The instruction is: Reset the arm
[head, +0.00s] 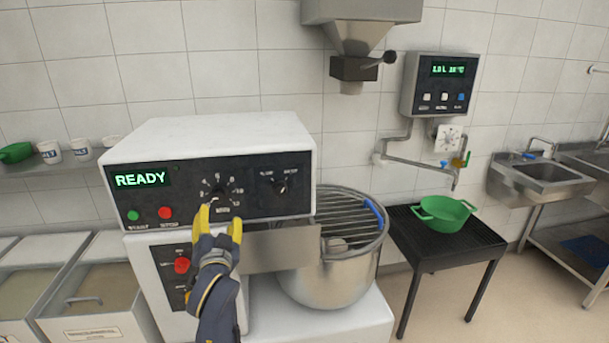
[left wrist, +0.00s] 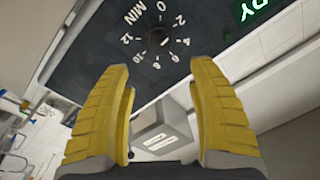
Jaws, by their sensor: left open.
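My left gripper (head: 219,218) has yellow fingers and is in front of the white mixer's black control panel (head: 255,200), just below the minute dial (head: 221,192). In the left wrist view my left gripper (left wrist: 163,80) is open, with a clear gap between its fingers and nothing held. The minute dial (left wrist: 158,39) lies beyond the fingertips there. Whether the fingertips touch the panel I cannot tell. The display (head: 140,179) reads READY, with a green button (head: 133,215) and a red button (head: 165,212) below it. My right gripper is not in view.
A steel mixing bowl (head: 335,283) with a wire guard stands right of the panel. A green basin (head: 444,212) sits on a black table (head: 490,238).

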